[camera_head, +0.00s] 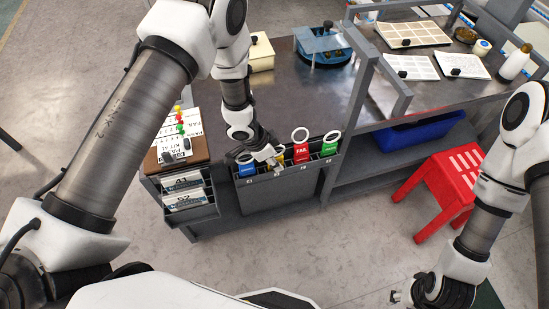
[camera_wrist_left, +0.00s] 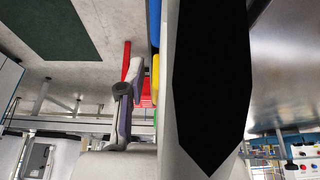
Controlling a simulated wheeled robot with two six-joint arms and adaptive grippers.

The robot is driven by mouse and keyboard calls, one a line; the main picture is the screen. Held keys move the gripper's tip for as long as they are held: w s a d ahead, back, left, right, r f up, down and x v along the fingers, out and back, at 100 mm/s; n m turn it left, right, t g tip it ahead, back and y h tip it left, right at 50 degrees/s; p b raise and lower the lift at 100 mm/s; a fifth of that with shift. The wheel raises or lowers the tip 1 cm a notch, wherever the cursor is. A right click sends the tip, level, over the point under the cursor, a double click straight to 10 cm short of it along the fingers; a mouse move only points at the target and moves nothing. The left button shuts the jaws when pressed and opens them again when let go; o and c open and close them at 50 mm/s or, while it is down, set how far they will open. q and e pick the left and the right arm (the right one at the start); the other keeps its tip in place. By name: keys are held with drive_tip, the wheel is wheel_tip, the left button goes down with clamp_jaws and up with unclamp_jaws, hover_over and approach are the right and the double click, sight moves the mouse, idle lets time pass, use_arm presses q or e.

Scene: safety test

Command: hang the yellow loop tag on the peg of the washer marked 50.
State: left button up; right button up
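A dark rack (camera_head: 285,177) on the front of the workbench holds several upright loop tags. The yellow loop tag (camera_head: 280,160) is mostly hidden behind my left gripper (camera_head: 272,158), which is at the rack between the blue tag and the red tag. A yellow strip (camera_wrist_left: 155,80) also shows in the left wrist view, beside the left gripper's fingers (camera_wrist_left: 124,100). Whether these fingers are closed on the tag is not clear. My right gripper (camera_head: 402,296) is low at the bottom right, away from the rack. I cannot make out a washer marked 50.
A blue tag (camera_head: 246,168), a red FAIL tag (camera_head: 302,153) and a green tag (camera_head: 330,148) stand in the rack. A board with coloured pegs (camera_head: 180,138) is to the left. A red stool (camera_head: 448,182) stands on the floor at right.

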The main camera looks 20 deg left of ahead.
use_arm(q)
drive_tip(key=shift+w, duration=0.1)
drive_tip(key=shift+a+b, duration=0.1)
drive_tip(key=shift+b, duration=0.55)
drive_tip(key=p+v, duration=0.1)
drive_tip(key=v, duration=0.6)
drive_tip(key=shift+r, duration=0.4)
drive_tip(key=shift+a, duration=0.1)
